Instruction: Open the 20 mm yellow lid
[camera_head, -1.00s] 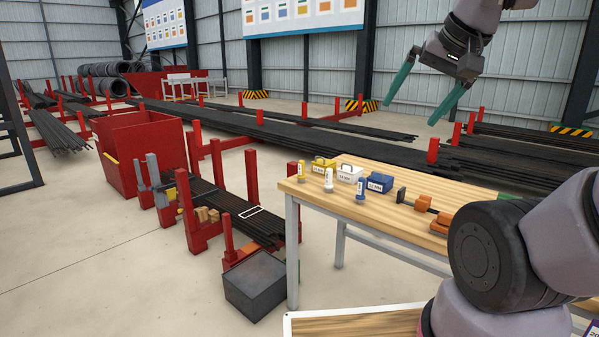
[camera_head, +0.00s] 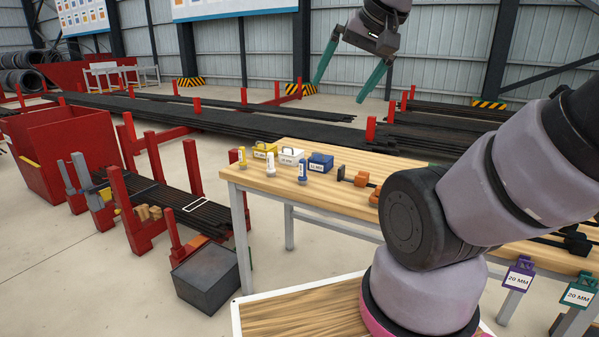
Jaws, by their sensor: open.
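A small yellow box (camera_head: 264,150) with a lid and handle stands at the far left of the wooden table (camera_head: 262,181). Its label is too small to read, so I cannot tell its size marking. Its lid looks shut. My gripper (camera_head: 341,90) is high in the air, beyond and to the right of the box in the picture. Its two green fingers are spread wide with nothing between them.
A white box (camera_head: 291,156) and a blue box (camera_head: 320,162) stand beside the yellow one. Small bottles (camera_head: 271,164) stand in front. Orange clamps (camera_head: 361,179) lie to the right. Purple (camera_head: 520,276) and teal (camera_head: 580,294) "20 MM" signs stand lower right. A grey bin (camera_head: 207,277) is on the floor.

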